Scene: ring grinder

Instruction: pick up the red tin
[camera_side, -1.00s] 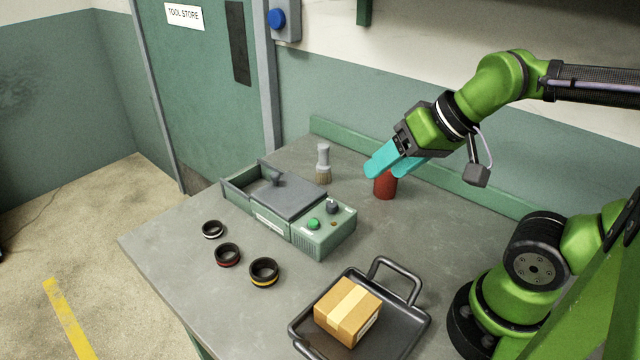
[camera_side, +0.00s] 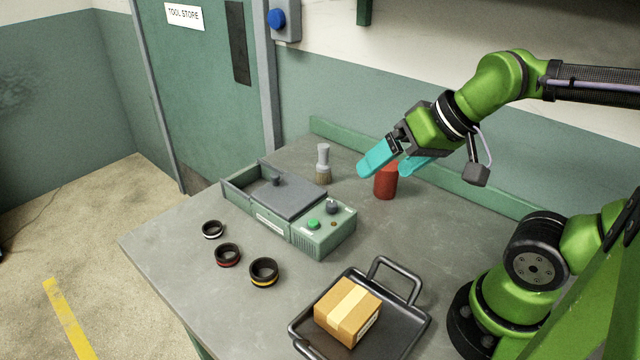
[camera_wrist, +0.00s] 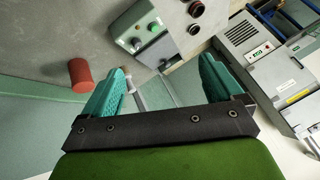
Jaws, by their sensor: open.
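The red tin (camera_side: 386,184) stands upright on the grey bench, near the back edge. My gripper (camera_side: 388,170) is open, with its two teal fingers spread apart just above the tin in the side view. One finger overlaps the tin's top edge in that picture. In the wrist view the tin (camera_wrist: 81,75) lies to the left, outside the gap between the fingers of my gripper (camera_wrist: 166,88).
A brush (camera_side: 323,165) stands left of the tin. The green grinder (camera_side: 325,236) is in front of it. Several dark rings, one of them yellow-banded (camera_side: 264,271), lie at the front left. A black tray (camera_side: 405,327) holds a cardboard box (camera_side: 348,311). Bench between tin and tray is clear.

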